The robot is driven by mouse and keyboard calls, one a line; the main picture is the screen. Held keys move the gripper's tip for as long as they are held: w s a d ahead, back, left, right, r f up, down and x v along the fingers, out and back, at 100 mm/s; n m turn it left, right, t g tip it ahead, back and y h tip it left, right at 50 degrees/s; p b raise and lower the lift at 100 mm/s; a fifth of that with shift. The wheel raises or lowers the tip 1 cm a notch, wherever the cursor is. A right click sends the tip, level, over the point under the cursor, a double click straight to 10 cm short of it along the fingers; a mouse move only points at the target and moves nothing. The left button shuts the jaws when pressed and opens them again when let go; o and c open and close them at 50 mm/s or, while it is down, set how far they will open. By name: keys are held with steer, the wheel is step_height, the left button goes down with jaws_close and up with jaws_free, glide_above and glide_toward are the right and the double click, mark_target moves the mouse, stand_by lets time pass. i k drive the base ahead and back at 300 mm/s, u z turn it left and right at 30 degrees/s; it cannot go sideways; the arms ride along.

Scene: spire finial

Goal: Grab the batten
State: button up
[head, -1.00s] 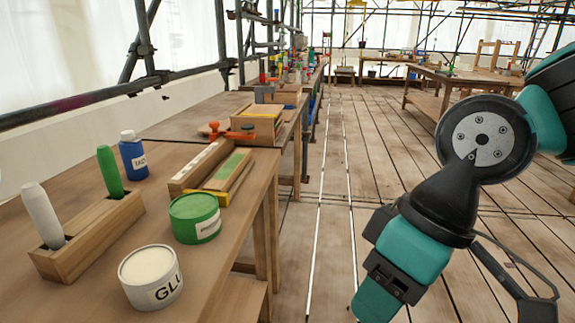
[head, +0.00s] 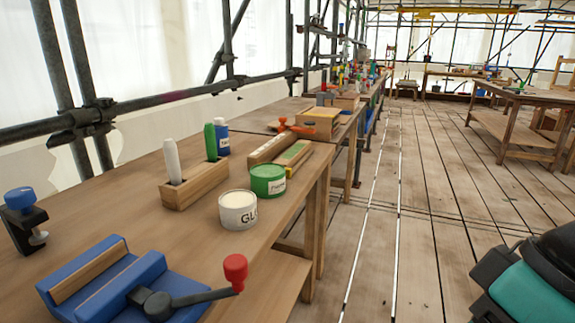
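Two wooden strips lie side by side on the near bench. One is a plain light wooden strip (head: 264,150), the other a strip with a green top (head: 293,152) and a yellow end. I cannot tell for sure which of them is the batten. An orange-handled tool (head: 294,127) sits at their far end. My gripper is out of view; only a teal and black part of my arm shows at the lower right, well apart from the bench.
The near bench (head: 110,203) holds a glue tin (head: 238,210), a green tin (head: 268,180), a wooden marker holder (head: 195,186), a blue bottle (head: 221,137), a blue vise (head: 128,283) and a blue-knobbed clamp (head: 24,219). The plank floor to the right is clear.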

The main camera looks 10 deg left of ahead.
mark_target(293, 155)
steer(key=u, duration=0.55)
steer(key=i, duration=0.95)
steer(key=k, duration=0.5)
steer(key=z, duration=1.6)
steer(key=i, duration=1.5)
steer(key=u, duration=2.55)
